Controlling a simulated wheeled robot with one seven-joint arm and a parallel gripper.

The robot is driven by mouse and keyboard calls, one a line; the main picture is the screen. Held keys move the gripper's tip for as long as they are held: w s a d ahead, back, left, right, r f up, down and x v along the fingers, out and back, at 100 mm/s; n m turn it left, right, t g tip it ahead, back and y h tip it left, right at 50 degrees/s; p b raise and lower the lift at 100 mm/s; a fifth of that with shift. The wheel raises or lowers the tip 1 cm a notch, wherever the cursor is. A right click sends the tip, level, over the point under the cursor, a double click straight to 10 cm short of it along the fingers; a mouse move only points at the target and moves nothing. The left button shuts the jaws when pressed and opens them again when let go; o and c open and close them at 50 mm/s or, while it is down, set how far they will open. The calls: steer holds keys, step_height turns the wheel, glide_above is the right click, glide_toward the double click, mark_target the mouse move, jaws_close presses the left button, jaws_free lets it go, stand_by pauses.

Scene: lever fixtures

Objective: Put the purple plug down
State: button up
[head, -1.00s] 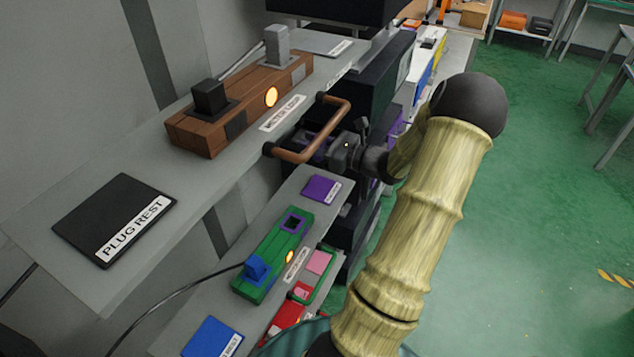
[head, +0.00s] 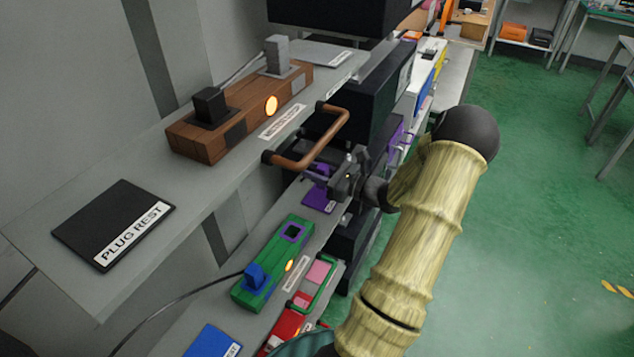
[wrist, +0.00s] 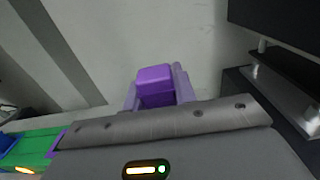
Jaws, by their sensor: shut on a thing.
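The purple plug (wrist: 155,86) is between my gripper's fingers in the wrist view. In the head view, my gripper (head: 330,176) is shut on the plug, seen small and partly hidden at its left side. It is over or close to the purple pad (head: 318,200) on the lower shelf, below the copper-coloured handle. I cannot tell whether the plug touches the pad. The green socket block (head: 262,278) lies nearer, with a blue plug (head: 255,275) in it and an empty purple-rimmed socket.
The copper-coloured handle (head: 310,150) juts from the upper shelf close to my gripper. The upper shelf carries a brown block (head: 240,110) with two plugs and a black plug rest (head: 115,222). A blue pad (head: 212,342) and a red block (head: 285,326) are nearer.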

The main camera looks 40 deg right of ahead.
step_height(320, 180, down, 3)
steer(key=shift+d+f, duration=0.1)
steer(key=shift+f, duration=0.05)
steer(key=shift+w+f, duration=0.15)
steer(key=shift+f, duration=0.1)
steer(key=shift+a, duration=0.2)
steer(key=shift+s+d+f, duration=0.1)
steer(key=shift+s+d, duration=0.1)
steer(key=o, duration=1)
steer(key=shift+r, duration=0.2)
steer(key=b+v, duration=0.1)
steer(key=v, duration=1.1)
steer(key=shift+a, duration=0.1)
